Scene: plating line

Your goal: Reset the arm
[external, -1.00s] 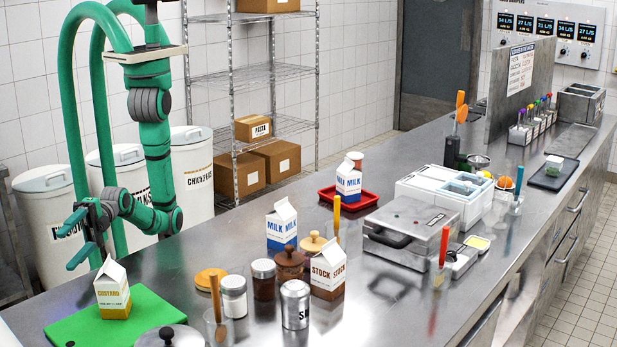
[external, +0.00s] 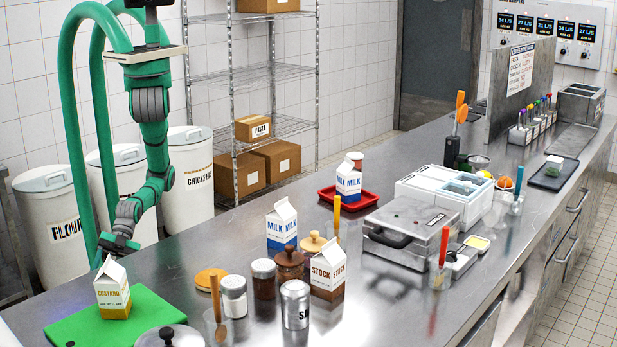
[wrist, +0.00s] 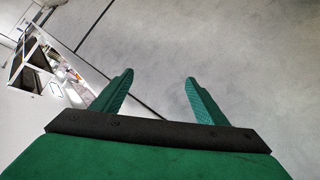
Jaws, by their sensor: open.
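My gripper (external: 107,258) is at the left in the external view, just beyond the custard carton and the green board, close above the carton's height. In the wrist view my gripper (wrist: 157,85) has its two green fingers spread, with nothing between them and bare grey surface beyond. The custard carton (external: 113,293) stands upright on the green board (external: 70,328), apart from the gripper as far as I can tell.
Jars, a stock carton (external: 328,270) and a milk carton (external: 281,228) stand on the steel counter (external: 235,225). A red tray (external: 373,202) holds another milk carton (external: 348,181). White bins (external: 52,231) and a wire shelf (external: 250,80) stand behind the counter.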

